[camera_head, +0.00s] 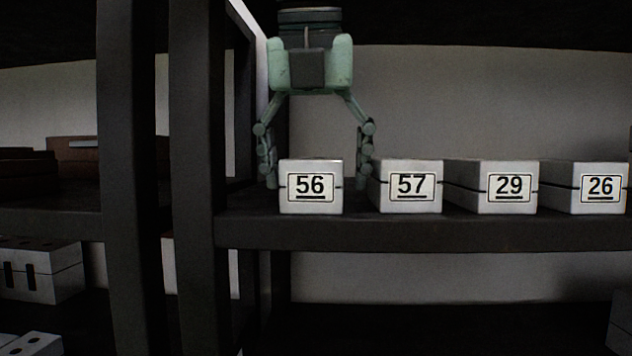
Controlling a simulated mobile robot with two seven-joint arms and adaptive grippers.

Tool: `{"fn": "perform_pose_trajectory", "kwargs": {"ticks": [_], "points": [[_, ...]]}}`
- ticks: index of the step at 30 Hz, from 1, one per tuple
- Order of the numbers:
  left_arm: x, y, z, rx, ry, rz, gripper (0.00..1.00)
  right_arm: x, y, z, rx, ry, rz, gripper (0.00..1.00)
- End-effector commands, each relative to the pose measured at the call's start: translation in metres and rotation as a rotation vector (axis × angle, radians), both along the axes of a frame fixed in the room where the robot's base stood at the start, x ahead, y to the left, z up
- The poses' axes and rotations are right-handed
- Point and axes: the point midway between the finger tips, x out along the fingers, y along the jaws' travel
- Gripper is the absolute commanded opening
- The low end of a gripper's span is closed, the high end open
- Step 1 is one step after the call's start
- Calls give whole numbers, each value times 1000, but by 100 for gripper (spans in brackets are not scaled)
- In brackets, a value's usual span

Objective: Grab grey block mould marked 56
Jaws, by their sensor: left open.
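The grey block mould marked 56 (311,201) sits on the dark shelf, leftmost in a row of labelled blocks. My left gripper (316,178) hangs above and around it, pointing down. Its fingers are spread open, one on each side of the block, with the fingertips partly hidden behind and beside it. I cannot tell whether the fingers touch the block. My right gripper is not in view.
Similar blocks marked 57 (409,202), 29 (508,203) and 26 (599,203) stand to the right, with the right finger close to block 57. A dark upright post (197,150) stands left of block 56. Other moulds (42,273) lie on lower shelves at left.

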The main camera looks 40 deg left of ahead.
Motion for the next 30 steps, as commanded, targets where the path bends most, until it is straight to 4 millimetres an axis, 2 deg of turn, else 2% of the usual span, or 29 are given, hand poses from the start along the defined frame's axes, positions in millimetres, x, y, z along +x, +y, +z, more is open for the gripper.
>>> {"fn": "perform_pose_trajectory", "kwargs": {"ticks": [16,30], "points": [[0,0,-4,0,0,0,81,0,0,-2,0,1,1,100],[0,0,-4,0,0,0,23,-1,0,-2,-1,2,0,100]]}}
